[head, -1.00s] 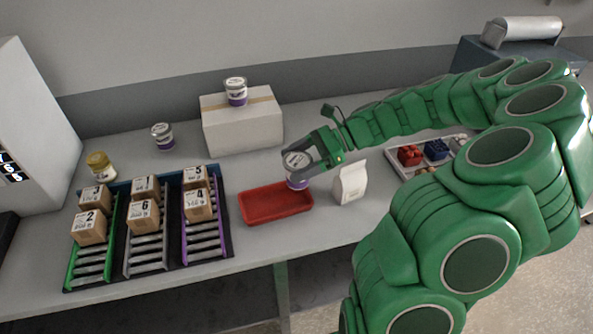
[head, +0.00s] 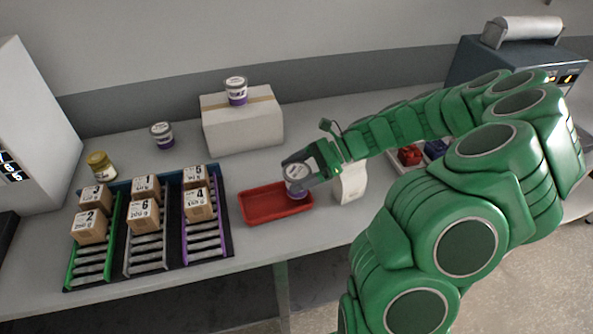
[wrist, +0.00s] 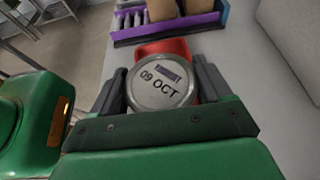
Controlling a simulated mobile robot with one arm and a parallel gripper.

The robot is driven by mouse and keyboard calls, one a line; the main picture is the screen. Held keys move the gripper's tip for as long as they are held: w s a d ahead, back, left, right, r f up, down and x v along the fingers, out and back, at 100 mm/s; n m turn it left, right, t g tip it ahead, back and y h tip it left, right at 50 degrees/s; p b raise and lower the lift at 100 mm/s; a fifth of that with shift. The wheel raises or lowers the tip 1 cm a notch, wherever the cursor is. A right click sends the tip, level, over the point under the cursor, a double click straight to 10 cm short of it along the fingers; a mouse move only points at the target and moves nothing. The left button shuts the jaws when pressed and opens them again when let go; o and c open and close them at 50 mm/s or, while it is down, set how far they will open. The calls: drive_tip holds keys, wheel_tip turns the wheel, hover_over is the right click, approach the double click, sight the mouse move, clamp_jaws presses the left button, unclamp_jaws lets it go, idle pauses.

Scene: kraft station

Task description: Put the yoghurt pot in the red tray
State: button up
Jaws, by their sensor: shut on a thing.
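The yoghurt pot (head: 296,181) is white and purple with a silvery lid, held in my gripper (head: 298,170), which is shut on it. In the wrist view the pot's lid (wrist: 161,84) reads "09 OCT" and sits between the two dark fingers. The red tray (head: 262,213) lies on the table, and the pot is over its right end in the head view. In the wrist view part of the red tray (wrist: 165,46) shows beyond the pot. The fingers cover part of the pot, and I cannot tell whether its base touches the tray.
A white bag (head: 351,184) stands just right of the tray. A rack (head: 228,240) with several numbered boxes is to the left. A similar pot (head: 236,91) stands on a white carton (head: 243,132), another pot (head: 162,136) on the table.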

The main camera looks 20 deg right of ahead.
drive_tip(key=shift+f, duration=0.4)
drive_tip(key=o, duration=1.3)
drive_tip(key=shift+f, duration=0.15)
